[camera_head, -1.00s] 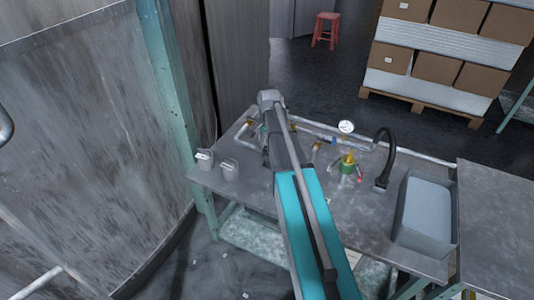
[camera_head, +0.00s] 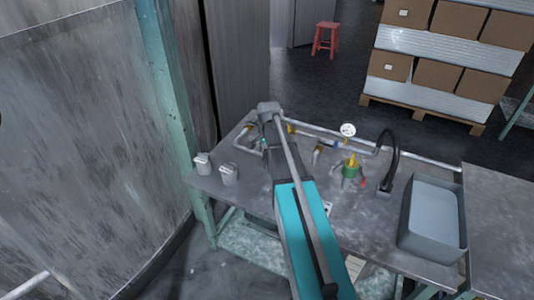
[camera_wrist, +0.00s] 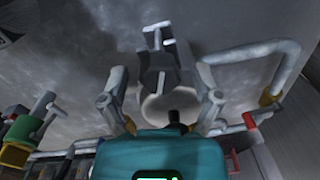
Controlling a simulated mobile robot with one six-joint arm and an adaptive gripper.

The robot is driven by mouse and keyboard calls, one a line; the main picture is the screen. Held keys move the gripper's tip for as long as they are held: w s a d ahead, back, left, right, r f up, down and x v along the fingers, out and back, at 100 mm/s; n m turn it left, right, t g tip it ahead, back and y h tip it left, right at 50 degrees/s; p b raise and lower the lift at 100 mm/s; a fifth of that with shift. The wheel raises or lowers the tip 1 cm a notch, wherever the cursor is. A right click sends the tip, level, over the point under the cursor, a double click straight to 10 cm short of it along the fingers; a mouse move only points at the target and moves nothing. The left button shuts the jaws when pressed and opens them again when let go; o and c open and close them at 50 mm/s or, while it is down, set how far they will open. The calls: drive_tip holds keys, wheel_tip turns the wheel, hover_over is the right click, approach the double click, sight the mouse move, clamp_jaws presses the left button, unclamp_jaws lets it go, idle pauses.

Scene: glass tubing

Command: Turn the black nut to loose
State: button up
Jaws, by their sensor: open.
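I cannot clearly make out the black nut. A small dark piece (camera_wrist: 174,118) shows between the finger bases in the wrist view, and I cannot tell whether it is the nut. My gripper (camera_wrist: 162,85) is open, its two grey fingers apart. A pale rounded shape and pale cup-like forms (camera_wrist: 158,60) show between and beyond the fingers; contact cannot be judged. A grey bent tube (camera_wrist: 255,52) with brass-coloured ends lies right of the fingers. In the head view my arm hides the gripper, over the tubing (camera_head: 318,152) on the bench.
The bench (camera_head: 330,215) also holds two grey cups (camera_head: 228,175) at left, a round gauge (camera_head: 348,130), a green and yellow fitting (camera_head: 351,168), a black curved hose (camera_head: 391,150) and a grey basin (camera_head: 434,215). A large grey tank wall (camera_head: 70,130) stands left.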

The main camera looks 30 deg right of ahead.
clamp_jaws()
drive_tip(key=shift+n, duration=2.9)
unclamp_jaws()
